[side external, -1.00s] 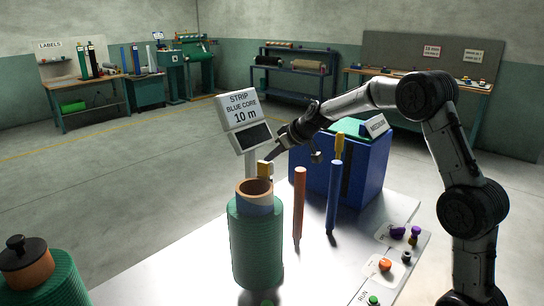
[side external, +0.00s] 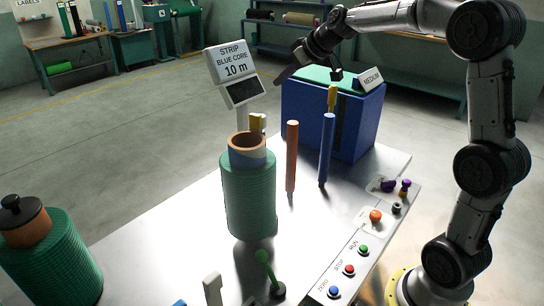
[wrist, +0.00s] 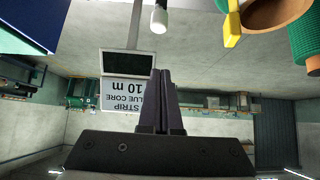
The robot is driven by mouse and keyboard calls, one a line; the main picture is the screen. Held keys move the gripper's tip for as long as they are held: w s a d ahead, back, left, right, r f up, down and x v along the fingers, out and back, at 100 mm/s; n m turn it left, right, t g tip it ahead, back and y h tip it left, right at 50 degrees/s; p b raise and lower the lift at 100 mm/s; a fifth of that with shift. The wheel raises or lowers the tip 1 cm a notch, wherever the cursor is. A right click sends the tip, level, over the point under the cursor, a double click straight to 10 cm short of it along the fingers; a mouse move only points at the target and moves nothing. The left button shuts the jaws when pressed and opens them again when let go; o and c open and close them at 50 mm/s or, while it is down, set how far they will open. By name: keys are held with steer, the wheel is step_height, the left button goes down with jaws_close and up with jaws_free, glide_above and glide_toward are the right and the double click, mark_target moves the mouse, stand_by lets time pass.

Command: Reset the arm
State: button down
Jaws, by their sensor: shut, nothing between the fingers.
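My gripper (side external: 279,81) is raised above the table, to the right of the sign and left of the blue box, clear of everything around it. Its fingers (wrist: 160,75) are together and empty in the wrist view. The sign (side external: 232,67) reads "STRIP BLUE CORE 10 m" and has a dark screen; it also shows, upside down, in the wrist view (wrist: 128,95). A green netting roll (side external: 249,200) with a brown and blue core stands upright on the table below. A yellow piece (side external: 257,122) sits behind the roll.
A blue box (side external: 310,118) with a green top and "MEDIUM" label stands right of my gripper. An orange post (side external: 292,160) and a blue post (side external: 326,150) rise between roll and box. A button panel (side external: 349,270) lies at the front right. Another green roll (side external: 50,260) stands at left.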

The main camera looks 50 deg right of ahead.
steer(key=s+a+r+n+t, duration=0.1)
steer(key=s+a+r+n, duration=0.1)
steer(key=s+a+r, duration=0.45)
steer(key=s+a+f+g+y, duration=0.1)
steer(key=s+a+f, duration=0.1)
steer(key=s+a, duration=0.85)
steer(key=s+d+f+m+g+h, duration=0.1)
steer(key=s+d+f+m+g, duration=0.1)
steer(key=s+f, duration=1.1)
steer(key=s+g, duration=0.1)
steer(key=s, duration=0.3)
steer(key=shift+s+f+g, duration=0.2)
steer(key=shift+f+g, duration=0.1)
steer(key=shift+f, duration=0.05)
